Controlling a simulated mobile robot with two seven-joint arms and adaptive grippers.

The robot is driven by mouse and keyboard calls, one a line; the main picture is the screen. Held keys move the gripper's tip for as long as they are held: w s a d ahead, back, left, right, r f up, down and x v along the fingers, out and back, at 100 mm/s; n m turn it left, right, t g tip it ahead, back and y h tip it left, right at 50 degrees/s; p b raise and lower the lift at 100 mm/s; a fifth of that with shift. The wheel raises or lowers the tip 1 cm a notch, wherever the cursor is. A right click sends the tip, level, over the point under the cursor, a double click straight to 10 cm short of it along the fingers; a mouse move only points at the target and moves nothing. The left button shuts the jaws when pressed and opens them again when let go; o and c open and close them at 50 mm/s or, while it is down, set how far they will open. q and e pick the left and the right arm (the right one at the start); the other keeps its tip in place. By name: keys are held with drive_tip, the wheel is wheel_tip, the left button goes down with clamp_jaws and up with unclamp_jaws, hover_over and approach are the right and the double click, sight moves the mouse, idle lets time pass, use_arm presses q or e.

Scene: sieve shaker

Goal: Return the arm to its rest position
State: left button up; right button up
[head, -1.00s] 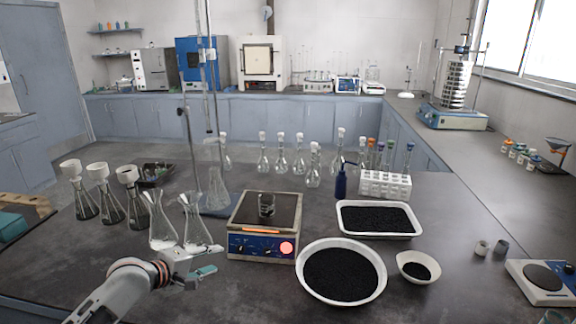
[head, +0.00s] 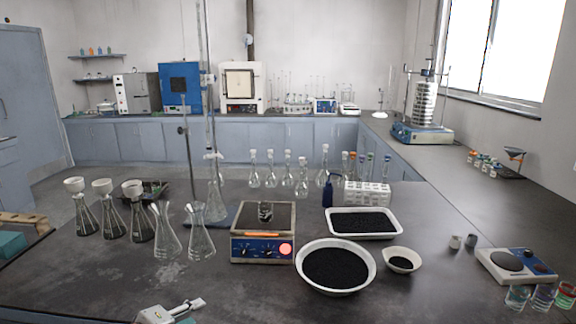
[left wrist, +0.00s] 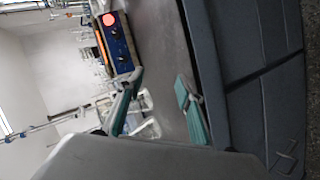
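My left gripper (head: 190,308) shows at the bottom edge of the head view, low in front of the table's near side, with most of its arm out of the picture. In the left wrist view its two teal-padded fingers (left wrist: 158,108) are spread apart with nothing between them. The grey table top and the blue-grey cabinet front lie beyond the fingers there. My right gripper is in neither view.
Conical flasks (head: 166,232) stand nearest the gripper. A round bowl (head: 336,292) and a tray (head: 392,237) of black grains stand to the right.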

use_arm(q)
drive_tip(key=s+d+f+m+y, duration=0.1)
drive_tip(key=s+f+m, duration=0.5)
drive_tip(key=s, duration=0.9)
drive_tip(key=s+d+f+m+y, duration=0.2)
drive_tip(key=s+f+m, duration=0.5)
drive_tip(key=s+f, duration=0.5)
drive_tip(key=s+d, duration=0.1)
drive_tip(key=s, duration=0.1)
drive_tip(key=shift+s+f+m+g, duration=0.15)
drive_tip(key=shift+s+m+g, duration=0.15)
drive_tip(key=shift+s+g, duration=0.1)
